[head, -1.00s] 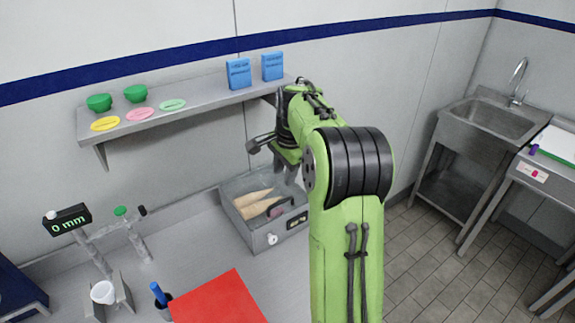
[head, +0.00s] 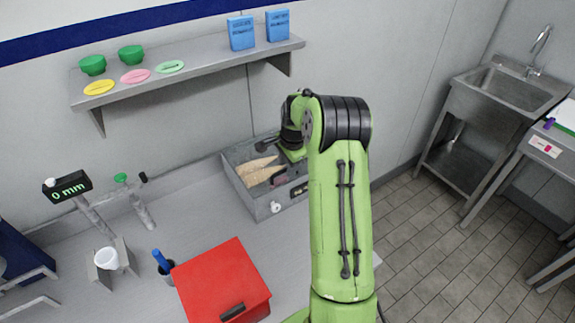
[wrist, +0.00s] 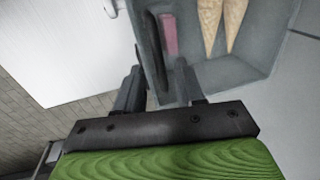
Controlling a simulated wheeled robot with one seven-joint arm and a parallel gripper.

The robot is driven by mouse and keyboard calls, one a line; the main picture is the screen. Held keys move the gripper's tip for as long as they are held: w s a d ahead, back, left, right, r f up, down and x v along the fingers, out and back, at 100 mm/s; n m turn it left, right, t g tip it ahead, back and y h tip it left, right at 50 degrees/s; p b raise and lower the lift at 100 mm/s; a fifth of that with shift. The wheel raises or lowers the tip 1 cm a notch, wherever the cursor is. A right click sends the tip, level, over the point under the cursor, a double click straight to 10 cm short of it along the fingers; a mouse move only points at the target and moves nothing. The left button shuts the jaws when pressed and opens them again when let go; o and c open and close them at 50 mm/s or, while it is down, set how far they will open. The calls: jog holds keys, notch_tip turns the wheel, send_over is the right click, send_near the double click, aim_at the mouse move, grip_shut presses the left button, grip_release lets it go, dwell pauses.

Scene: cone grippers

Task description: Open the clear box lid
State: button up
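The grey box (head: 250,197) stands on the counter against the wall, with two tan cones (head: 262,169) and a dark and pink item (head: 279,180) inside. I cannot make out a clear lid pane in either view. In the wrist view the box (wrist: 246,72) is at the upper right, with the cones (wrist: 222,22) and a dark bar (wrist: 155,45) beside a pink strip (wrist: 169,35). My gripper (wrist: 158,72) is open, its fingers apart over the box edge. Nothing shows held; contact is unclear. In the head view my arm hides the fingers and the box's right part.
A red box (head: 215,280) with a black handle and a cup with a blue pen (head: 162,262) stand in front. A shelf (head: 190,72) hangs above the counter. A stand with a white cup (head: 106,258) is at left. A sink (head: 510,87) is at right.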

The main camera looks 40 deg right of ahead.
jog(key=shift+w+d+f, duration=0.1)
jog(key=shift+f, duration=0.1)
grip_shut()
jog(key=shift+r, duration=0.15)
